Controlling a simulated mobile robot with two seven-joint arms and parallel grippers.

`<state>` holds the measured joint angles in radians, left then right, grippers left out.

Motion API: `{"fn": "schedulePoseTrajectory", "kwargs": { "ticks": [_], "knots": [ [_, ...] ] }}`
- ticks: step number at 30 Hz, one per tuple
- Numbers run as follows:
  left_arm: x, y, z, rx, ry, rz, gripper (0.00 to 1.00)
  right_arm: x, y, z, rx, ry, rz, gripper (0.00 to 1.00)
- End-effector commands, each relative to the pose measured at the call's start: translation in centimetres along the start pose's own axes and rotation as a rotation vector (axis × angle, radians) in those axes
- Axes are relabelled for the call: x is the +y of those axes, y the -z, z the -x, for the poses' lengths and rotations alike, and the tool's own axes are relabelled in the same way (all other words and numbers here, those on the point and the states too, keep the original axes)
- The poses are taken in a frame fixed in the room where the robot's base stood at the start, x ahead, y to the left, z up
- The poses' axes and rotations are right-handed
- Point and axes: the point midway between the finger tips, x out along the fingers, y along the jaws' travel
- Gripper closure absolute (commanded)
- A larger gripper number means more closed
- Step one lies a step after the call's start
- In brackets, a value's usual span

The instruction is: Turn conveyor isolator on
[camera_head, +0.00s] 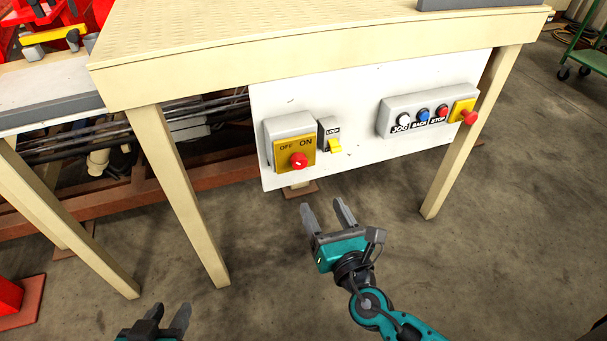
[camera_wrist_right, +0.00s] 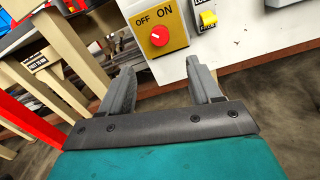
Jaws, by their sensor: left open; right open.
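The conveyor isolator is a grey box with a yellow OFF/ON plate (camera_head: 281,154) and a red rotary knob (camera_head: 299,160), on a white panel under the table. In the right wrist view the red knob (camera_wrist_right: 160,36) shows just beyond and above the fingers. Its pointer direction is too small to tell surely. My right gripper (camera_head: 328,206) is open and empty, below and in front of the isolator, apart from it; its fingers also show in the right wrist view (camera_wrist_right: 160,85). My left gripper (camera_head: 168,314) is open and empty at the bottom left, low over the floor.
Right of the isolator is a small box with a yellow lock switch (camera_head: 334,146). Further right is a grey button box (camera_head: 400,118) with JOG, BACK and STOP buttons and a red end knob (camera_head: 469,117). A table leg (camera_head: 178,190) stands left of the panel. Floor ahead is clear.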

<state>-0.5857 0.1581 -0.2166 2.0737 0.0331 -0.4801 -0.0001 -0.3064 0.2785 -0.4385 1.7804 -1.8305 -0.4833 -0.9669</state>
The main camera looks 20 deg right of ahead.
Motion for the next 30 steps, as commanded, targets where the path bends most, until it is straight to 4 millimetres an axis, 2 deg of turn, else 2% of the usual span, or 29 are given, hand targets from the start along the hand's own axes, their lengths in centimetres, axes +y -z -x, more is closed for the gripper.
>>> {"fn": "schedulePoseTrajectory", "kwargs": {
  "ticks": [12,18,24,30],
  "knots": [
    [0.3,-0.1,0.0,-0.001,0.0,0.015,0.57,0.0,-0.1,-8.0,-0.002,0.002,-0.006,0.37],
    [0.3,-0.7,-0.1,-0.007,0.0,0.017,0.57,0.0,0.0,-11.0,0.0,0.002,-0.006,0.37],
    [0.2,-0.8,-0.2,-0.008,0.001,0.016,0.57,0.0,-0.1,-12.2,0.0,0.002,-0.006,0.37],
    [0.1,-0.9,-0.1,-0.009,0.001,0.011,0.57,0.0,-0.1,-12.3,0.001,0.001,-0.006,0.37]
  ]
}}
